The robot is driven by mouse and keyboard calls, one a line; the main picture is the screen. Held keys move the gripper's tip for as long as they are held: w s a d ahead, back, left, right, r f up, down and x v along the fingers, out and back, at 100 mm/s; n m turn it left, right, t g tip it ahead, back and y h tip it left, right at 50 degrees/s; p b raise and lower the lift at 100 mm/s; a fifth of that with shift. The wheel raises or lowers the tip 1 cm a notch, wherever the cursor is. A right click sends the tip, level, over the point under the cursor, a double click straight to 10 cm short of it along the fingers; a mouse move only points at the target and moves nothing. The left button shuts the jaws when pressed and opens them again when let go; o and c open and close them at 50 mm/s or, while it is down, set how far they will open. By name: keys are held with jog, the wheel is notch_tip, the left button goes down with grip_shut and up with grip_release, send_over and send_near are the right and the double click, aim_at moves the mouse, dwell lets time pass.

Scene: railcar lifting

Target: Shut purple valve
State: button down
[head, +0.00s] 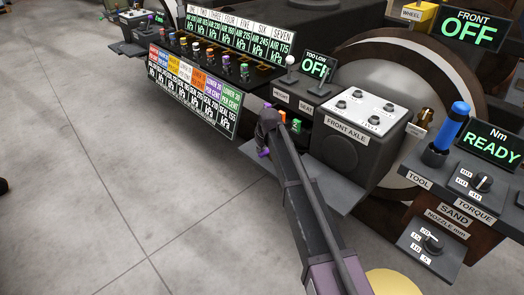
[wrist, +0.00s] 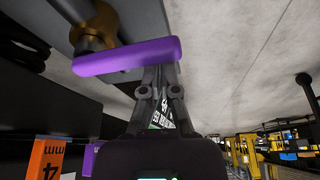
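The purple valve handle (wrist: 127,57) is a flat bar across the upper left of the wrist view. It sits on a brass stem (wrist: 95,22) fixed to a grey body. My gripper (wrist: 160,78) has its two fingers close together, shut, at the right end of the bar. The bar covers the fingertips, so I cannot tell whether they touch it. In the head view my gripper (head: 266,132) is at the left edge of the console beside the front axle box. A small purple part (head: 263,154) shows just below it; my gripper hides most of the valve there.
An orange marked block (wrist: 47,157) and a purple block (wrist: 90,158) are low left in the wrist view. The front axle box (head: 350,135) stands right of my arm. Panels of coloured valves and gauges (head: 205,85) stand behind.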

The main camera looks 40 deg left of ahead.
jog(key=shift+r, duration=0.15)
jog(key=shift+d+r+p, duration=0.2)
jog(key=shift+r+p, duration=0.15)
jog(key=shift+p, duration=0.15)
jog(key=w+p+v, duration=0.1)
jog(key=p+v, duration=0.7)
jog(key=v, duration=0.1)
jog(key=shift+s, duration=0.2)
jog(key=shift+s, duration=0.1)
dwell(0.6)
